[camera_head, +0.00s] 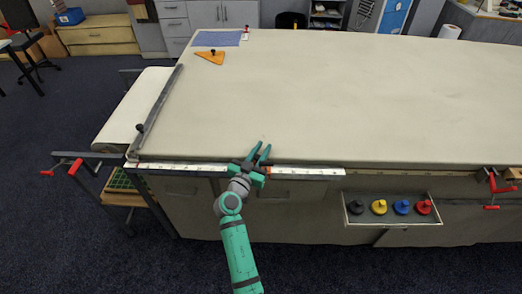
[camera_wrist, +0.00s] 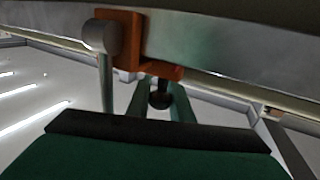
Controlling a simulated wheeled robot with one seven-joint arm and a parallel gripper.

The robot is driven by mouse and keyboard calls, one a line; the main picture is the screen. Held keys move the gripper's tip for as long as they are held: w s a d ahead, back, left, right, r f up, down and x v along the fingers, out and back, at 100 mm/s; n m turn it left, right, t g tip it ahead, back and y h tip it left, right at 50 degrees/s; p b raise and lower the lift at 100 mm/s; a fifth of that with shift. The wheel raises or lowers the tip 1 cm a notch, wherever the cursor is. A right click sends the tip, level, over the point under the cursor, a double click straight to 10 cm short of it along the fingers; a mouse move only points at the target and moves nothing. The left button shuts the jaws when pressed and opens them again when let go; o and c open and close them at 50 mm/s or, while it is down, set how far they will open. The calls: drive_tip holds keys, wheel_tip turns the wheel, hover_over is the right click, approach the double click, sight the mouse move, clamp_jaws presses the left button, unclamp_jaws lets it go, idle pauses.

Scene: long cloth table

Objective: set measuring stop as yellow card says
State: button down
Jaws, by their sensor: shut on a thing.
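The measuring stop is an orange block (camera_wrist: 129,38) on the metal rail in the wrist view, with a round grey knob at its left. A small part of the stop (camera_head: 268,170) shows beside my gripper in the head view. My gripper (camera_head: 258,153) is at the front table edge, over the white ruler strip (camera_head: 310,173). In the wrist view its fingers (camera_wrist: 161,105) are shut around a small black knob (camera_wrist: 160,92) below the orange block. The ruler's marks are too small to read. I cannot make out a yellow card.
A tray (camera_head: 346,213) with black, yellow, blue and red knobbed pieces hangs at the front right. Red-handled clamps (camera_head: 75,168) sit at the left. A long bar (camera_head: 160,105) lies along the left edge. An orange triangle (camera_head: 210,57) lies far back.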

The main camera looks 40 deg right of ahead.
drive_tip(key=c, duration=1.9)
unclamp_jaws()
